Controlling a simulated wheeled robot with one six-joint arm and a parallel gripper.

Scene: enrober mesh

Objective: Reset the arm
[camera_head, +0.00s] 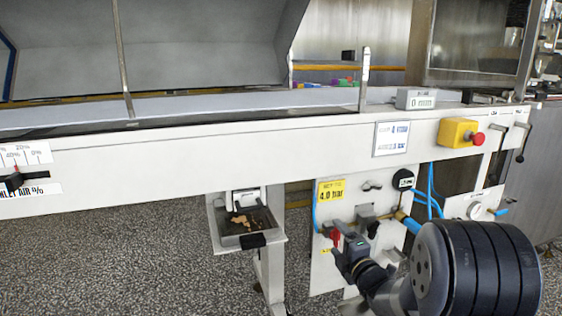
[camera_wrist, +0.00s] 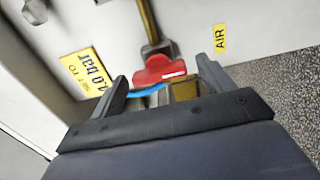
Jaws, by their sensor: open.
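My arm reaches in from the lower right of the head view. My gripper (camera_head: 342,250) is at the front of the machine's lower panel, close to a red valve handle (camera_head: 335,236). In the wrist view my gripper (camera_wrist: 164,78) is open, with its two fingers spread apart. The red handle (camera_wrist: 158,69) shows between and just beyond the fingertips, on a brass pipe (camera_wrist: 149,22). I cannot tell whether a finger touches it. Nothing is seen held in the jaws.
A yellow pressure label (camera_head: 331,191) is above the handle; an AIR label (camera_wrist: 220,38) is beside it. A tray with brown bits (camera_head: 225,227) juts out at left. A yellow box with red button (camera_head: 458,132) is above.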

